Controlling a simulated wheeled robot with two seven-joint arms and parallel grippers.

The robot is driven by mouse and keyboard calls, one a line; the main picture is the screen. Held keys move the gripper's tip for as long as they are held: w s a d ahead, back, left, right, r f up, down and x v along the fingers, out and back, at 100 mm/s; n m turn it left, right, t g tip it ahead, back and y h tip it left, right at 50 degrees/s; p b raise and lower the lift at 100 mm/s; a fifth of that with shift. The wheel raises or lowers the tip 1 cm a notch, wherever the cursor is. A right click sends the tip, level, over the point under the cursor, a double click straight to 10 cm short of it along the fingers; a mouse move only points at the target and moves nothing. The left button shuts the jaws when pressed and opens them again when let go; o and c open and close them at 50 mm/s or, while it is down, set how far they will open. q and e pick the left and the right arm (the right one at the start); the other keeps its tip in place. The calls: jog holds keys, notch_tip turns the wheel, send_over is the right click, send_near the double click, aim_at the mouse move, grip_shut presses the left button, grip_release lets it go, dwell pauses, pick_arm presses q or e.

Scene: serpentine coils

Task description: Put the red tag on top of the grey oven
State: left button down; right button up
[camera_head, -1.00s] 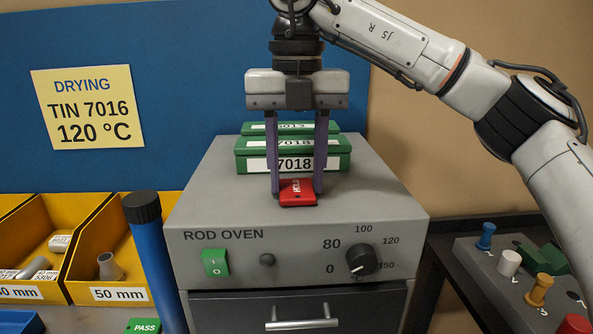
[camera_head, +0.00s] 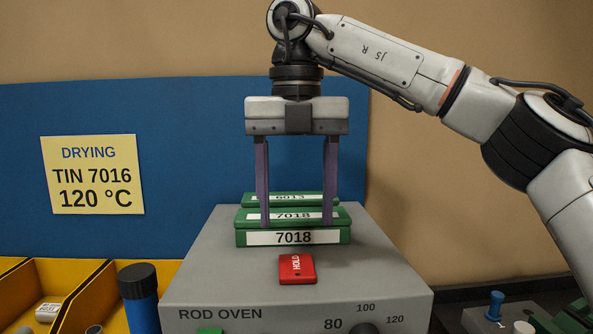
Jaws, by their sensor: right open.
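The red tag (camera_head: 297,269), marked HOLD, lies flat on the top of the grey oven (camera_head: 210,275), near the front middle. My right gripper (camera_head: 297,224) hangs above and behind the tag, pointing down. Its two fingers are apart with nothing held between them, and they are clear of the tag. The fingertips show in front of the green tins. My left gripper is not in view.
Green tins (camera_head: 293,237) labelled 7018 and a further one lie behind the tag on the oven top. A blue cylinder with a black cap (camera_head: 138,283) stands left of the oven, next to yellow bins (camera_head: 40,280). A yellow drying sign (camera_head: 92,174) hangs on the blue board.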

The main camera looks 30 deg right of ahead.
notch_tip(320, 180, up, 5)
jog(key=shift+r, duration=0.2)
dwell(0.6)
